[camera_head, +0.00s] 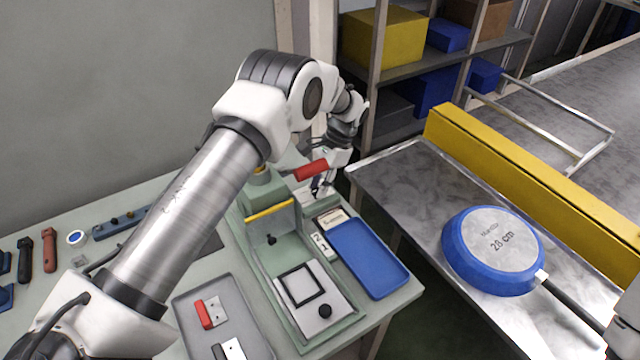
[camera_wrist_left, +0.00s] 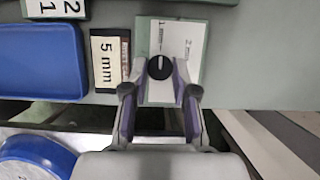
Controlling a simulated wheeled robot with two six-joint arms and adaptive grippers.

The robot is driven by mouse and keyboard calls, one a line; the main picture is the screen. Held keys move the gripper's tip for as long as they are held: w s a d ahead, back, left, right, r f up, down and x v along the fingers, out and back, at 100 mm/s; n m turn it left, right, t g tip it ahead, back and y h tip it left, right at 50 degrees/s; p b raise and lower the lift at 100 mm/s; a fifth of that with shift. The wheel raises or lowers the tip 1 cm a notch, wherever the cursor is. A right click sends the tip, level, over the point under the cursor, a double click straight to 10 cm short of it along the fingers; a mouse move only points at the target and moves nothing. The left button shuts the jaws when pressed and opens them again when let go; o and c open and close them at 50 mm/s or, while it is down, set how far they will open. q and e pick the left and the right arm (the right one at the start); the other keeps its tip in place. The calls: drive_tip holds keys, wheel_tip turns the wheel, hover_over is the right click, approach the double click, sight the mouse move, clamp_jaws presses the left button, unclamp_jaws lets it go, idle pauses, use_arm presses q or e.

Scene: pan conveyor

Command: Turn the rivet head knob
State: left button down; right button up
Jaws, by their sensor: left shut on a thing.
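The rivet head knob (camera_wrist_left: 159,67) is a black round dial with a white pointer mark, on a white plate (camera_wrist_left: 190,50) printed with "1" and "2" positions. In the left wrist view the pointer points up the picture, between the two labels. My left gripper (camera_wrist_left: 161,80) has one finger on each side of the knob and is shut on it. My right gripper does not show.
The green press (camera_head: 270,235) with its red handle (camera_head: 311,170) stands beside the left gripper. A "5 mm" block (camera_wrist_left: 110,62) and blue tray (camera_head: 368,258) lie close by. A blue pan (camera_head: 492,250) rests on the metal table at right. A grey tray (camera_head: 255,335) holds parts.

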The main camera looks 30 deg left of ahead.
use_arm(q)
drive_tip(key=shift+s+f, duration=0.3)
drive_tip(key=shift+f, duration=0.05)
drive_tip(key=c, duration=0.9)
unclamp_jaws()
drive_tip(key=shift+w+r, duration=0.1)
drive_tip(key=shift+w, duration=0.05)
drive_tip(key=shift+r, duration=0.1)
drive_tip(key=v, duration=1.1)
drive_tip(key=shift+w+r, duration=0.25)
drive_tip(key=shift+r, duration=0.1)
